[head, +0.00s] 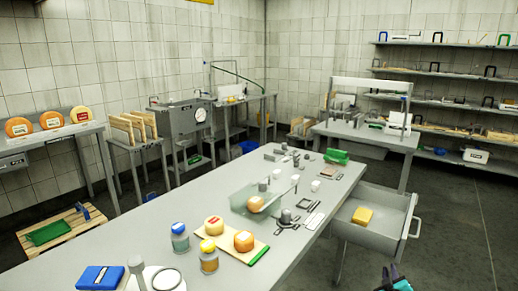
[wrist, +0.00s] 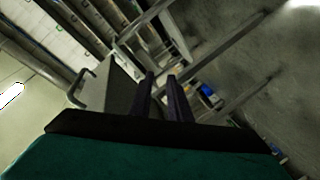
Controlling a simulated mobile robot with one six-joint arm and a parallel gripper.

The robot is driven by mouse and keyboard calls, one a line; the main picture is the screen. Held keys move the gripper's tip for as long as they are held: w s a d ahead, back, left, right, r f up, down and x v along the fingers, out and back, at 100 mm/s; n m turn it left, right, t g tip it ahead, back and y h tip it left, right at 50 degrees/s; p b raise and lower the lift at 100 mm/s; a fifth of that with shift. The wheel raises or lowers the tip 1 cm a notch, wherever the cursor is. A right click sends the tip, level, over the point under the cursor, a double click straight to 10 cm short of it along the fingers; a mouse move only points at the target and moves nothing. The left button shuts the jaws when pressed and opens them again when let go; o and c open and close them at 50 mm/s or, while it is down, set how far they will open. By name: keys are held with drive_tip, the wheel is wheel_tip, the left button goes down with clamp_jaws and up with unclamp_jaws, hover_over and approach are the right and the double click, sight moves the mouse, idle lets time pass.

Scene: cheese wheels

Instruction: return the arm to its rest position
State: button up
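My gripper (wrist: 162,76) shows in the wrist view as two dark parallel fingers with a narrow gap between them. Nothing is held in the gap. In the head view my gripper (head: 390,270) is at the bottom edge, right of centre, low in front of the open drawer and apart from it. The rest of my arm is cut off by the frame. The drawer (head: 374,241) of the long table stands pulled out, with a yellow block (head: 362,216) in it.
The long grey table (head: 120,246) holds cheeses on a board (head: 222,262), jars, a clear bin and small tools. Its open drawer juts out to the right, with a handle (head: 414,228) at its end. Dark floor (head: 455,235) is free to the right. Shelves line the back wall.

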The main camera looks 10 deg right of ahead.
drive_tip(key=s+a+f+m+g+y+p, duration=0.1)
drive_tip(key=s+a+f+g+y+p, duration=0.2)
drive_tip(key=a+f, duration=0.9)
drive_tip(key=s+a+f+m+g+y+p, duration=0.1)
drive_tip(key=s+a+f+g+y, duration=0.15)
drive_tip(key=a+f+g, duration=0.85)
drive_tip(key=s+a+r+g+y+p, duration=0.1)
drive_tip(key=s+a+g+y+p, duration=0.3)
drive_tip(key=s+a, duration=2.1)
drive_tip(key=a, duration=0.4)
drive_tip(key=shift+s+a+r, duration=0.2)
drive_tip(key=shift+r, duration=0.1)
